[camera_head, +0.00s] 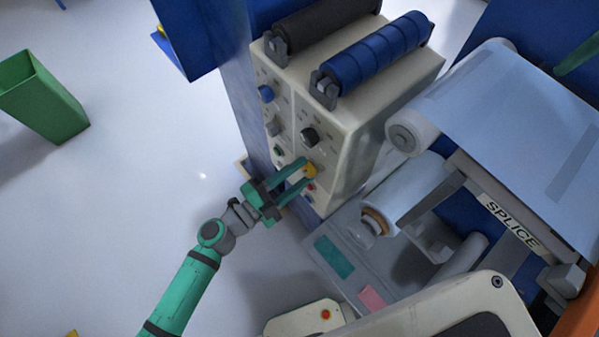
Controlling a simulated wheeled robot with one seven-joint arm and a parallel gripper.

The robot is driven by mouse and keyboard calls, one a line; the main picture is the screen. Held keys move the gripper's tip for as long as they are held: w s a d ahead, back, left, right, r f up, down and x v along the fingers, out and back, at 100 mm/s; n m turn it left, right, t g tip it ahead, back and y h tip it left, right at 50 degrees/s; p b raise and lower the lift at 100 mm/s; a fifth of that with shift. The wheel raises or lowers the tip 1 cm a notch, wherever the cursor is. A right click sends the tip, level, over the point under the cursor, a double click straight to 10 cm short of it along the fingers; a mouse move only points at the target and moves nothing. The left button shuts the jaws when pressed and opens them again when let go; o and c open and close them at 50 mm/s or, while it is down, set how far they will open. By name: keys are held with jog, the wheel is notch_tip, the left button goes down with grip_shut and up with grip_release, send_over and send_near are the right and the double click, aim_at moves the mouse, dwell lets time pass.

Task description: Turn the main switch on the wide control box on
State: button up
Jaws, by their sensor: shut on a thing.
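The wide control box (355,150) is the cream cabinet at the upper middle, with several knobs and buttons on its front panel. Low on that panel is a yellow switch part (312,170), with a small red part (311,187) just below it. My green gripper (304,172) reaches in from the lower left, its fingers at the yellow part and shut on it. The fingers partly cover the switch, so its turn position cannot be told.
A black roller (325,24) and a blue roller (376,52) lie on top of the box. The splice table (470,172) with film rolls stands close on the right. A green bin (42,98) stands at the left. The floor left of the box is clear.

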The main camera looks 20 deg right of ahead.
jog(key=shift+m, duration=1.2)
jog(key=o, duration=1)
jog(key=shift+o, duration=0.2)
jog(key=shift+a, duration=0.1)
jog(key=v, duration=1)
jog(key=shift+a, duration=0.2)
jog(key=shift+s+a, duration=0.1)
jog(key=shift+s, duration=0.1)
